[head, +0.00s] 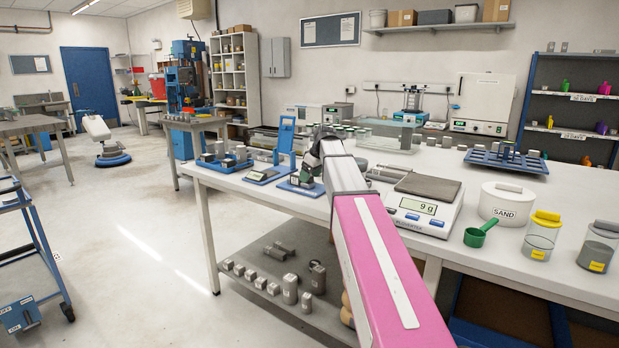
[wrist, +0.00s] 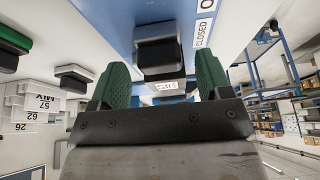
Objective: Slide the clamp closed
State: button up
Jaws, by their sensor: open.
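The clamp (head: 290,187) appears in the head view as a blue device on the front left of the bench, partly hidden by my arm. In the wrist view, a black block (wrist: 160,52) on a pale blue surface looks like its sliding handle. A white label reading CLOSED (wrist: 203,32) is beside it, with part of another label at the top edge. My gripper (wrist: 163,78) has its two green fingers apart, one on each side of the block's line. Whether they touch the block cannot be told. In the head view my gripper (head: 307,178) is at the clamp, mostly hidden.
A blue upright stand (head: 284,138) is close behind my gripper. A blue tray of metal pieces (head: 225,160) lies to the left. A scale reading 9 g (head: 422,210), a SAND container (head: 507,203) and a green scoop (head: 481,232) are on the right.

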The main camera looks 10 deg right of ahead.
jog(key=shift+w+a+f, duration=0.1)
jog(key=shift+a+f, duration=0.05)
jog(key=shift+f, duration=0.25)
jog(key=c, duration=1.3)
jog(key=shift+o, duration=0.2)
jog(key=o, duration=1.3)
jog(key=shift+c, duration=0.2)
jog(key=shift+r, duration=0.1)
jog(key=v, duration=1)
jog(key=shift+s+r, duration=0.25)
jog(key=shift+r, duration=0.05)
